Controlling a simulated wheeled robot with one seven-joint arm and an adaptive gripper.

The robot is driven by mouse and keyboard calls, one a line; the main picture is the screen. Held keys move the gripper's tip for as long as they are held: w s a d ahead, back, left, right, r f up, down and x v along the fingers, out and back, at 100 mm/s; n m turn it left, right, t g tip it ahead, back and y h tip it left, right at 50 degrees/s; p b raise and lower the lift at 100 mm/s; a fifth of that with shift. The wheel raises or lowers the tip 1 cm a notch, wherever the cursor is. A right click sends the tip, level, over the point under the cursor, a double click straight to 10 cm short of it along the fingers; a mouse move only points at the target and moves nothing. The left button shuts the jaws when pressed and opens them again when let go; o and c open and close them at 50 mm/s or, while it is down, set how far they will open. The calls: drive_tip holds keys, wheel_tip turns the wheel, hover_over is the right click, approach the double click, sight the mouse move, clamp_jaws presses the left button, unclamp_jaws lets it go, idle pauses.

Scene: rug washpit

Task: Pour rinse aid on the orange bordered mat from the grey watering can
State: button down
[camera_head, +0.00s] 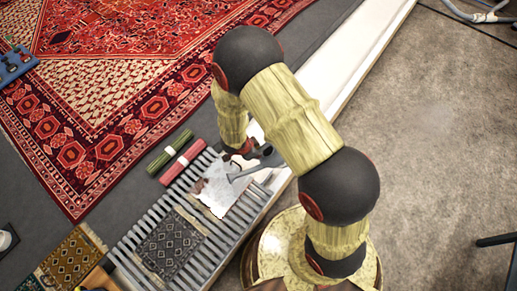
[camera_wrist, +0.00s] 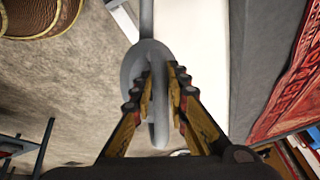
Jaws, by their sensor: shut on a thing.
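The grey watering can (camera_head: 262,158) shows only in part in the head view, with much of it hidden behind my arm. A thin grey part of it reaches left over a pale blotchy sheet. In the wrist view my gripper (camera_wrist: 160,98) is shut on the can's grey curved handle (camera_wrist: 149,58). A small dark patterned mat with an orange-brown border (camera_head: 72,260) lies at the lower left, apart from the can. I cannot tell whether the can is tilted.
The slatted rack (camera_head: 125,262) bears a dark grey patterned mat (camera_head: 168,245) and the pale sheet (camera_head: 212,190). Green (camera_head: 170,150) and red (camera_head: 183,161) rolls lie beside it. A large red rug (camera_head: 110,90) covers the upper left. A white ledge (camera_head: 340,60) runs behind my arm.

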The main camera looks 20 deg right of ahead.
drive_tip(key=shift+s+a+b, duration=0.75)
drive_tip(key=shift+s+a, duration=1.6)
drive_tip(key=shift+a, duration=1.25)
drive_tip(key=shift+w+a, duration=2.1)
drive_tip(key=shift+w, duration=1.3)
drive_tip(key=w+d+p, duration=0.4)
drive_tip(key=w+d, duration=0.2)
drive_tip(key=d, duration=0.3)
drive_tip(key=w+d+p, duration=0.5)
drive_tip(key=w+d, duration=0.1)
drive_tip(key=d, duration=0.3)
drive_tip(key=shift+w+d+p, duration=0.3)
drive_tip(key=shift+w+d, duration=0.05)
drive_tip(key=shift+d, duration=0.05)
drive_tip(key=shift+d+r, duration=0.1)
